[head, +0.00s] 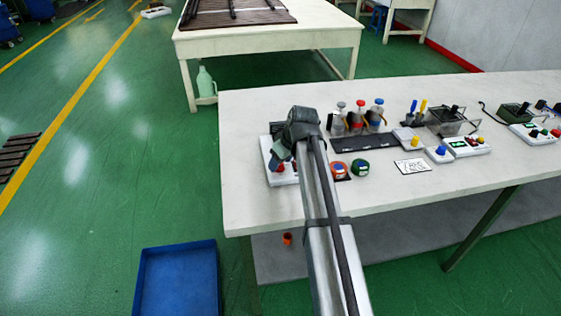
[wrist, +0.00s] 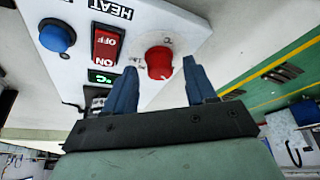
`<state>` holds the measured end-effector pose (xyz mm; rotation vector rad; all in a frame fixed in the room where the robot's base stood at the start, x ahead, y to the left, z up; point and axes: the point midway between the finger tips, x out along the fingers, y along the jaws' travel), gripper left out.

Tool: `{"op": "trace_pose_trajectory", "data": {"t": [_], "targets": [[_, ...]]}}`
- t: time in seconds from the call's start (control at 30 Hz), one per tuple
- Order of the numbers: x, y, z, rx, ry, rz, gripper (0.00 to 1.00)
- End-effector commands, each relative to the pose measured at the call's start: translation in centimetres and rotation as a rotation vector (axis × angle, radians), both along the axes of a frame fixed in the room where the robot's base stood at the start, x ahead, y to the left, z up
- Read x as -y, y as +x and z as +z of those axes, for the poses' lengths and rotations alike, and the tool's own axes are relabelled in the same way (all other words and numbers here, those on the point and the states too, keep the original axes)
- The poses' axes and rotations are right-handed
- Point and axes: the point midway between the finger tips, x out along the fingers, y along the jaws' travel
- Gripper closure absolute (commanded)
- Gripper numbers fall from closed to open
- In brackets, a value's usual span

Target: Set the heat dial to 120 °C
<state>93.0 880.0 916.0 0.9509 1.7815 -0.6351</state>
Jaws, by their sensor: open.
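The heat dial (wrist: 160,62) is a round red knob on the white face of the HEAT panel (wrist: 180,22). Small markings surround it, too small to read. In the wrist view my gripper (wrist: 159,65) is open, with its two blue fingers pointing at the panel. The dial shows between the fingertips with a gap on both sides; I cannot tell how far beyond the tips it lies. Beside the dial are a red ON/OFF switch (wrist: 105,43) and a small green display (wrist: 101,77). In the head view my arm covers much of the panel (head: 284,178) at the table's left end.
A blue knob (wrist: 57,38) sits on the panel past the switch. The table's front left is clear.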

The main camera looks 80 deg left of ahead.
Motion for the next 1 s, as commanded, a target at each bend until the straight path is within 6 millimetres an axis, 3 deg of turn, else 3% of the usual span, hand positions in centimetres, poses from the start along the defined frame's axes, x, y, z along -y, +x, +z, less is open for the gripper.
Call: {"op": "trace_pose_trajectory", "data": {"t": [0.4, 1.0], "targets": [[-0.20, -0.15, -0.65, 0.000, 0.000, 0.000, 0.44], [-0.19, -0.15, -0.62, 0.000, 0.000, 0.000, 1.00]]}}
